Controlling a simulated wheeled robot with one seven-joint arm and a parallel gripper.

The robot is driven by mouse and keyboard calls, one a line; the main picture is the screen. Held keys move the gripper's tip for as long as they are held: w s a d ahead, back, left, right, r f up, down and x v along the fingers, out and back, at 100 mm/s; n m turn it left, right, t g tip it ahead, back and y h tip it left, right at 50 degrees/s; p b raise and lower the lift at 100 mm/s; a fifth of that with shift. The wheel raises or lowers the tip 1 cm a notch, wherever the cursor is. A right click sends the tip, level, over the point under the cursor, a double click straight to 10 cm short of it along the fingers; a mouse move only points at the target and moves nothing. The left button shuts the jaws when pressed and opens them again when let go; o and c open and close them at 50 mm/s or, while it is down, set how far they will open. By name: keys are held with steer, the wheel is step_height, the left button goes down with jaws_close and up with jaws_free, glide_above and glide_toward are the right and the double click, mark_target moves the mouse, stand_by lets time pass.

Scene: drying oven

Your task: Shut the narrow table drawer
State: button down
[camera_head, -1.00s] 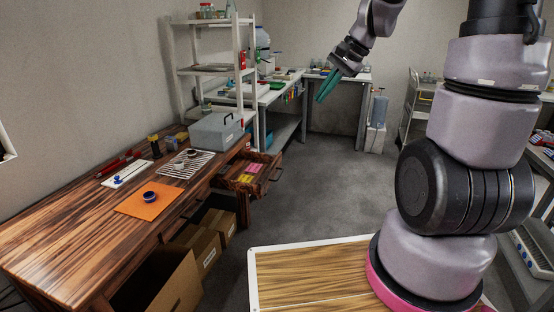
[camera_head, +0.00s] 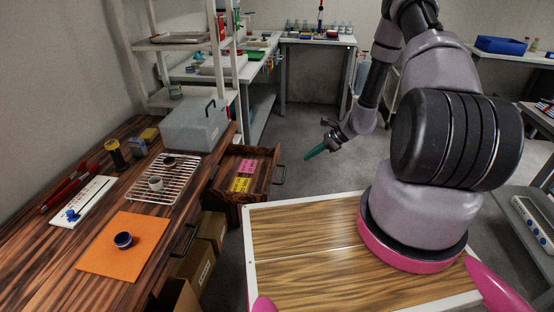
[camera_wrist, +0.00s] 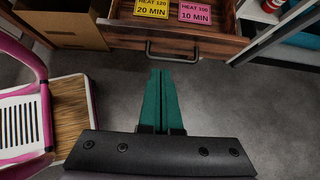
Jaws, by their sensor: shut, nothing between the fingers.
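The narrow table drawer (camera_head: 219,190) is pulled out from the right side of the wooden table (camera_head: 134,257). Yellow and pink labels lie inside it. Its dark handle (camera_head: 279,174) is on the drawer front, and it also shows in the wrist view (camera_wrist: 172,56). My gripper (camera_head: 308,156) has green fingers and is shut and empty. In the head view it hangs to the right of the handle, apart from it. In the wrist view my fingertips (camera_wrist: 160,73) point at the drawer front, just short of the handle.
A grey box (camera_head: 195,125), a wire rack (camera_head: 163,176) and an orange mat (camera_head: 122,246) with a blue ring are on the table. Cardboard boxes (camera_head: 197,264) stand below. A white shelf (camera_head: 184,45) stands behind. Grey floor is clear right of the drawer.

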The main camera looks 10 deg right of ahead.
steer(key=x, duration=0.8)
steer(key=a+r+x, duration=0.1)
steer(key=x, duration=0.3)
steer(key=shift+w+a+f, duration=0.15)
steer(key=shift+w+a, duration=0.05)
steer(key=shift+w, duration=0.2)
steer(key=shift+w+a, duration=0.15)
steer(key=shift+a, duration=0.4)
steer(key=w+a, duration=0.2)
steer(key=a, duration=0.5)
steer(key=w+a, duration=0.2)
steer(key=a, duration=0.5)
steer(key=w+a, duration=0.3)
steer(key=a, duration=0.4)
steer(key=shift+a, duration=0.2)
steer(key=shift+d, duration=0.1)
